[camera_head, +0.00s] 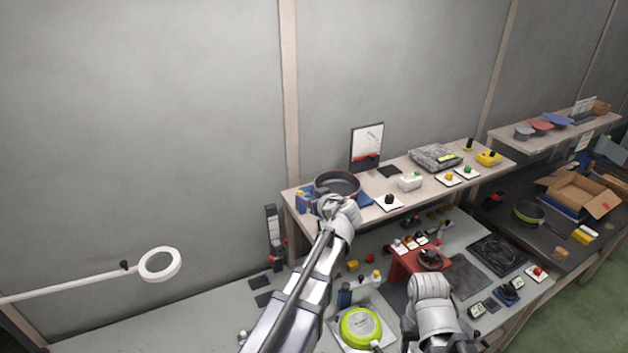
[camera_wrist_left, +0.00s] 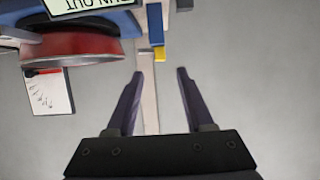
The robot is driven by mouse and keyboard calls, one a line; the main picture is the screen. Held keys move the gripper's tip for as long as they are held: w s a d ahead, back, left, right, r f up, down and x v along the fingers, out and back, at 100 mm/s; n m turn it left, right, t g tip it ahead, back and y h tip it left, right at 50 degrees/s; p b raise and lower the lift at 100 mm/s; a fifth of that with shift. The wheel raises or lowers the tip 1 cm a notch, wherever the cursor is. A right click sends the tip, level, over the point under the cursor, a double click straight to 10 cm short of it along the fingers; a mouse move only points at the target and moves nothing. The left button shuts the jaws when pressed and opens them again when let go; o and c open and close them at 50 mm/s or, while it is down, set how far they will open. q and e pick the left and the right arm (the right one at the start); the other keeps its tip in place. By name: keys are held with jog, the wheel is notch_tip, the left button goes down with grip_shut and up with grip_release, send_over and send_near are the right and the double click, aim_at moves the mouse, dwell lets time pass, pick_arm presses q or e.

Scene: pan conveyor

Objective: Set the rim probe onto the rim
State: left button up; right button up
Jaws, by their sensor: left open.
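A dark pan (camera_head: 337,183) sits on the raised shelf; its outer side looks red in the left wrist view (camera_wrist_left: 75,47). A blue block (camera_head: 304,203) stands at the pan's left. In the left wrist view a slim blue part with a yellow end (camera_wrist_left: 158,40) lies beyond my fingertips, beside the pan; I cannot tell for sure whether it is the rim probe. My left gripper (camera_wrist_left: 160,72) is open with nothing between its fingers; in the head view (camera_head: 328,207) it is just in front of the pan. My right gripper (camera_head: 430,268) is low by a red stand, its fingers unclear.
A dial gauge (camera_head: 367,147) stands behind the pan. A white label plate (camera_wrist_left: 88,8) shows at the wrist view's top. A green pan (camera_head: 361,328) lies on the lower bench. Several buttons and small devices crowd the shelf's right. A ring lamp (camera_head: 160,264) reaches in from the left.

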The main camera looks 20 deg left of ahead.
aim_at(300, 192)
pick_arm(q)
jog(key=b+x, duration=0.3)
jog(key=x, duration=0.5)
jog(key=shift+s+f, duration=0.1)
jog(key=shift+c, duration=0.5)
grip_shut()
dwell(1.0)
